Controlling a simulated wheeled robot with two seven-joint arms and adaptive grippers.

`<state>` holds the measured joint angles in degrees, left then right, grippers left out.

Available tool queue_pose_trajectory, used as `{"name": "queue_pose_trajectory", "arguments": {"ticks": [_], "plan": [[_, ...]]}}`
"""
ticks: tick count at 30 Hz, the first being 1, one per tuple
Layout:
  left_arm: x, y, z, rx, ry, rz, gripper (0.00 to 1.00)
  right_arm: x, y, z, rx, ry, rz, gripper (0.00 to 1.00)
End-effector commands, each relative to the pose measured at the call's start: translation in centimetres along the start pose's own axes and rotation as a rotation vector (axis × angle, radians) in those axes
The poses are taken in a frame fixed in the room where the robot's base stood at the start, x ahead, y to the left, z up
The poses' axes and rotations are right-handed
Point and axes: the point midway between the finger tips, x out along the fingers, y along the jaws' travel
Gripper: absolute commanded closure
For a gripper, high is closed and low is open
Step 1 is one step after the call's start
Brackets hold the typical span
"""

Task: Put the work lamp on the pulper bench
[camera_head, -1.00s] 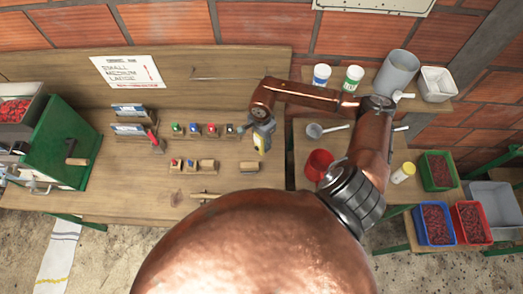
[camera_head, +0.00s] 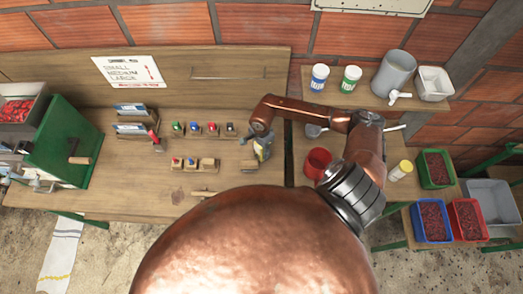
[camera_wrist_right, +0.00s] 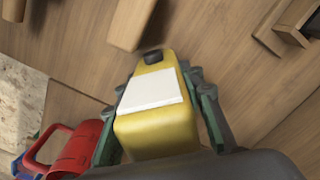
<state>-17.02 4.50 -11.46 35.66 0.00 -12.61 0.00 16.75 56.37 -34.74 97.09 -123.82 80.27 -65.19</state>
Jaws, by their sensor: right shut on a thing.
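The work lamp (camera_wrist_right: 157,128) is a yellow block with a white panel and a small black knob at its end. It sits between the green-padded fingers of my right gripper (camera_wrist_right: 158,84) in the right wrist view. In the head view, my right gripper (camera_head: 259,143) and the mostly hidden lamp (camera_head: 265,153) are over the right end of the wooden pulper bench (camera_head: 120,203). I cannot tell whether the lamp touches the bench top. My left gripper is not in view.
A wooden block (camera_head: 249,167) lies close below the gripper. Several small blocks stand mid-bench. The green pulper (camera_head: 62,145) is at left. A red mug (camera_head: 318,162) stands on the side table at right.

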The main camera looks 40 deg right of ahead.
Motion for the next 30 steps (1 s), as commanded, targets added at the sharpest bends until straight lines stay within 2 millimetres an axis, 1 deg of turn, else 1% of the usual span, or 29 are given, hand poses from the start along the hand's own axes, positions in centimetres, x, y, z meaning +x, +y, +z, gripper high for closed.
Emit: {"name": "queue_pose_trajectory", "arguments": {"ticks": [1,2,9,17,20,23,26,30], "plan": [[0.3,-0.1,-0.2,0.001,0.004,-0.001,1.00,0.3,0.0,0.0,0.000,0.000,0.000,0.95],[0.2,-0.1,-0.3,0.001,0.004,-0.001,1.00,0.2,0.0,0.0,0.000,0.000,0.001,0.63],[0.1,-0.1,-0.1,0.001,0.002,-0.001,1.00,0.1,0.0,0.0,0.000,0.000,0.000,0.47],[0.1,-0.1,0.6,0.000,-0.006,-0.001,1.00,0.1,0.0,0.0,0.000,0.000,0.000,0.47],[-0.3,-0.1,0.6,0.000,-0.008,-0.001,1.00,-0.3,0.0,0.0,0.000,0.000,0.000,0.47],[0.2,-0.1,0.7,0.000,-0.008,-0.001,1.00,-1.3,-0.2,-0.1,-0.001,0.002,-0.004,0.47],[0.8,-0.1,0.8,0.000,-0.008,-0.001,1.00,-3.2,-0.2,-0.2,-0.003,0.004,-0.005,0.47],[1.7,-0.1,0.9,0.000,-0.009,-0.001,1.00,-6.2,-0.1,-0.2,-0.002,0.004,-0.004,0.47]]}}
